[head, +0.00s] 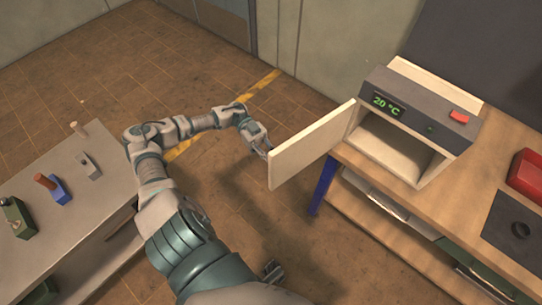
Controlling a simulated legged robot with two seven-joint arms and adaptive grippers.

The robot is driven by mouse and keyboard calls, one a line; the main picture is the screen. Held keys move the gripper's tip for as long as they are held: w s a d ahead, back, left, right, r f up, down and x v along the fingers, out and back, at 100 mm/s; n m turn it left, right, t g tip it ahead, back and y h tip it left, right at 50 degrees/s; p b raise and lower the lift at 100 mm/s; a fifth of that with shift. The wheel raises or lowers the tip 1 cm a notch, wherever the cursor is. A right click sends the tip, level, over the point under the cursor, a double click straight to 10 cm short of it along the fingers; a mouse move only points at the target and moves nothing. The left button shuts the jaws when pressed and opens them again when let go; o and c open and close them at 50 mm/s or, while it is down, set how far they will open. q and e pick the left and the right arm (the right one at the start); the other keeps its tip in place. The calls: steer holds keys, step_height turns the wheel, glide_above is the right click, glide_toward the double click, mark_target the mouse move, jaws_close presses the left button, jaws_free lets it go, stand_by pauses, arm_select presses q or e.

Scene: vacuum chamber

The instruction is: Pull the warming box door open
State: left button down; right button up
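The warming box (403,141) stands on the wooden bench at the right, with a dark control panel and a green display reading 20 °C. Its pale door (312,146) is swung wide open, reaching out to the left from the box's left side. The box's front opening is uncovered and its inside looks empty. My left arm comes up from the bottom and bends right. My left gripper (264,147) is at the door's outer side, close to its free edge. Its fingertips are partly hidden by the door, so I cannot tell their opening or contact.
The wooden bench (485,190) holds a red case (526,174) and a dark plate (513,232) at right. A grey table (70,215) at left carries a blue block (59,192) and a green box (16,218). Open floor lies between them.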

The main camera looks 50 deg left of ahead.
arm_select(q)
steer(key=c, duration=1.2)
jaws_free()
steer(key=shift+d, duration=0.2)
steer(key=w+a, duration=0.2)
steer(key=a, duration=1)
